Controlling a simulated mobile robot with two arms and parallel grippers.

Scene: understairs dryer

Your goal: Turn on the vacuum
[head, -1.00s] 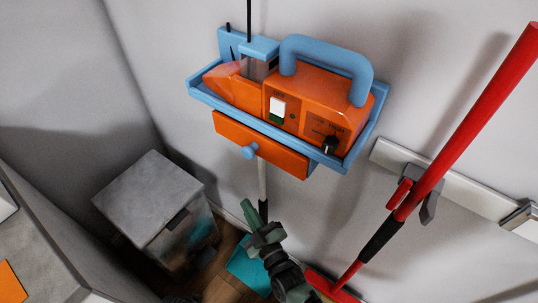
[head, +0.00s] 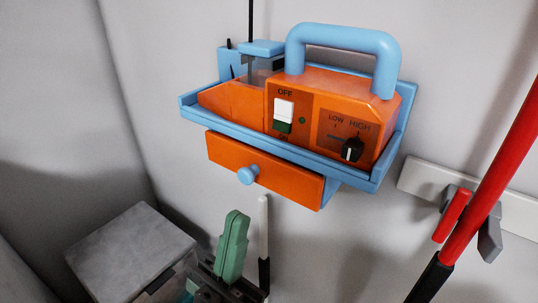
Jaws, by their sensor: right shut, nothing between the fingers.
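The orange vacuum (head: 345,100) with a blue handle sits in a blue wall tray (head: 290,145). On its front is a white and green rocker switch (head: 284,113), with OFF printed above it. To its right is a black dial (head: 352,149) under the words LOW and HIGH. My right gripper (head: 236,219) is at the bottom of the head view, below the tray's drawer and apart from the vacuum. Its green fingers are together and nothing shows between them. My left gripper is not in view.
An orange drawer (head: 280,178) with a blue knob (head: 248,175) hangs under the tray. A grey box (head: 130,250) stands at lower left. A red pole (head: 500,165) is held by a wall rack (head: 428,188) at right. A thin wand (head: 263,235) stands behind my gripper.

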